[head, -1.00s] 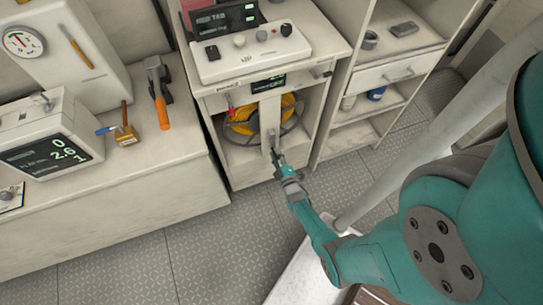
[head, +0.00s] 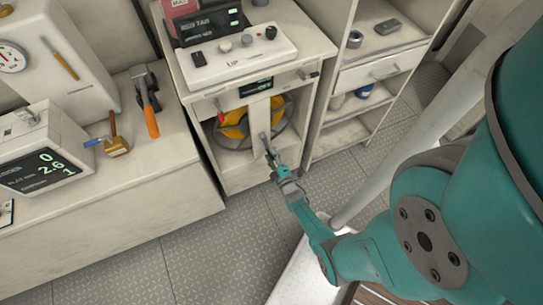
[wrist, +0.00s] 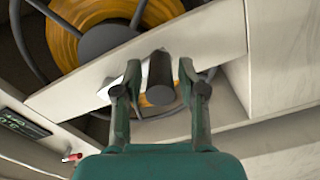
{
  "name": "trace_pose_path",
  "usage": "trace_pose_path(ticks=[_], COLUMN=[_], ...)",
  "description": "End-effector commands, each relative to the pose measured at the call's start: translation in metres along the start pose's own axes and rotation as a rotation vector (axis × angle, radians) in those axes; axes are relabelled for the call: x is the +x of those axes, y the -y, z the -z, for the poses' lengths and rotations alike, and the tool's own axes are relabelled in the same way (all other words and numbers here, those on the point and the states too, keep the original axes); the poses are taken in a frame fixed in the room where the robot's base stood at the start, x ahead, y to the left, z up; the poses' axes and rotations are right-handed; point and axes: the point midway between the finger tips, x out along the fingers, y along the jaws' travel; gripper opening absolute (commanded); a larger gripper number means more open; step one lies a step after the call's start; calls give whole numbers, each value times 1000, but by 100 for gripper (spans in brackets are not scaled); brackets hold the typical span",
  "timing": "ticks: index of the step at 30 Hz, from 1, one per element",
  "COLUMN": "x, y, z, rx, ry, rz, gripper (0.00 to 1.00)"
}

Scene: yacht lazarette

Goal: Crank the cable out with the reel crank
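The cable reel (head: 234,128), wound with yellow-orange cable, sits in the open bay of the middle cabinet, behind a pale upright bar (head: 258,112). In the wrist view the reel (wrist: 68,45) fills the upper left, with a dark round hub. A dark cylindrical crank handle (wrist: 161,72) stands in front of the pale bar. My gripper (wrist: 160,75) is open, with one finger on each side of the handle. Small gaps seem to show between fingers and handle. In the head view my gripper (head: 270,152) is low in front of the bay, and the handle is hard to make out.
A control box (head: 238,55) with knobs stands on the cabinet top. A shelf unit (head: 345,112) stands close on the right. The left bench (head: 120,205) holds an orange-handled tool (head: 150,120) and a display box (head: 40,150). A grey pole (head: 400,140) rises beside my arm. Floor in front is clear.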

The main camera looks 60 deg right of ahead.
Motion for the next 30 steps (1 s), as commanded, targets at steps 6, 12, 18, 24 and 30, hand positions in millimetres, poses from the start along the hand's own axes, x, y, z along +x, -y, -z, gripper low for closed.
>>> trace_pose_path(ticks=[6, 12, 18, 24, 30], x=[0, -6, -33, -74, -105], y=[0, 1, 1, 1, 0], z=[0, 0, 0, -1, -1], rx=[0, 0, 0, 0, 0], ry=[0, 0, 1, 2, 2], rz=[0, 1, 2, 1, 0], gripper=[50, 50, 50, 50, 50])
